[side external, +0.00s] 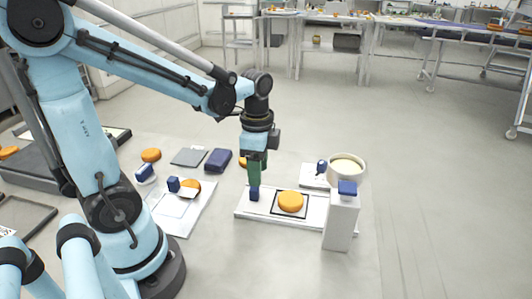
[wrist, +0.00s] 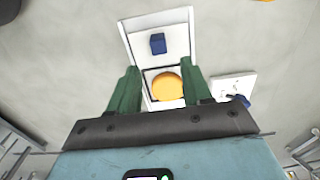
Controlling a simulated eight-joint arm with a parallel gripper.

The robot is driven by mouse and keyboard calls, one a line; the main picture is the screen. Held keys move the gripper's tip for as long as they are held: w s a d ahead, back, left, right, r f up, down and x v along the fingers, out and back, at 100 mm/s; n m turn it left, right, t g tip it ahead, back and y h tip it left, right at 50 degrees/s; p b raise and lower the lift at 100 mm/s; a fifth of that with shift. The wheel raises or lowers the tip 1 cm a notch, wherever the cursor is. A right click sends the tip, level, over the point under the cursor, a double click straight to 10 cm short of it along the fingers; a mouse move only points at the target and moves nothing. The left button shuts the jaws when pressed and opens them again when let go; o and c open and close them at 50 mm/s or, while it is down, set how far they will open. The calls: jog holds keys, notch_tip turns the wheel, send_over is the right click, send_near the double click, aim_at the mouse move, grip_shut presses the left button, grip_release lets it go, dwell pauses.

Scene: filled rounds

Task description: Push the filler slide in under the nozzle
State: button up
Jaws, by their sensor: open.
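The filler slide (side external: 270,205) looks like a dark-edged square plate on a long white track (side external: 312,222), with an orange round (side external: 290,201) on it. A small blue upright block (side external: 254,193), seemingly its handle, stands at the track's left end. The white post with a blue top (side external: 341,218), apparently the nozzle stand, is at the right end, apart from the round. My gripper (side external: 256,178) points down right above the blue handle; contact is unclear.
A cream bowl (side external: 347,164) and a white plate with a blue knob (side external: 313,179) stand behind the track. Left are a white board (side external: 173,216), a dark blue box (side external: 219,160), a grey plate (side external: 188,156) and an orange round (side external: 151,155). Floor at right is clear.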

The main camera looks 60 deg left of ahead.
jog(key=shift+f, duration=3.3)
jog(key=shift+c, duration=0.2)
grip_shut()
